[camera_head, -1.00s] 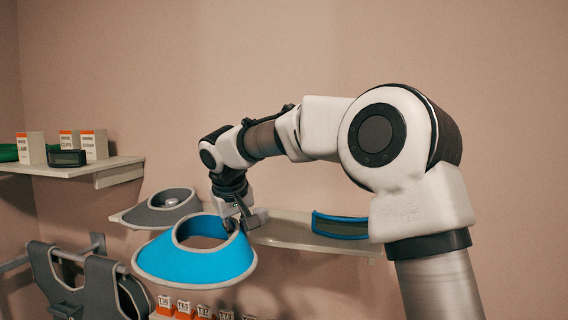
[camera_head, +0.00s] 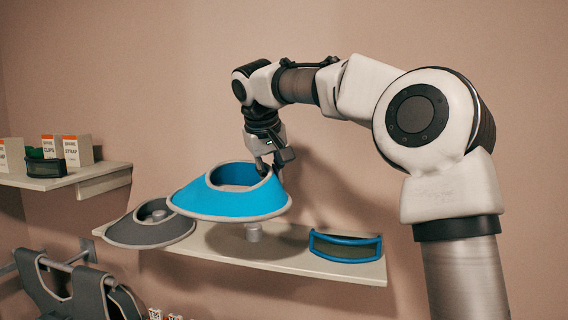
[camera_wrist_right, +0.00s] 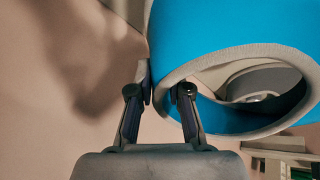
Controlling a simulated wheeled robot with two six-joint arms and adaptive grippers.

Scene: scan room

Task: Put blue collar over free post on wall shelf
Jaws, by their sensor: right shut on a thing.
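My right gripper (camera_head: 268,166) is shut on the upper rim of the blue collar (camera_head: 228,204) and holds it in the air above the wall shelf (camera_head: 290,262). The collar is a wide blue cone with grey edging, slightly tilted. In the right wrist view the gripper (camera_wrist_right: 160,98) pinches the collar's rim (camera_wrist_right: 205,60). The free post (camera_head: 253,232) is a short grey stub on the shelf, below the collar's right part; its top is hidden by the collar. A grey collar (camera_head: 150,232) sits around another post (camera_head: 158,214) at the shelf's left. My left gripper is not in view.
A blue-framed visor-like item (camera_head: 345,247) stands at the shelf's right end. A second shelf (camera_head: 85,180) at the left holds small boxes (camera_head: 77,150) and a dark device (camera_head: 45,167). Grey garments (camera_head: 65,290) hang on a rail below. The wall above the shelf is clear.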

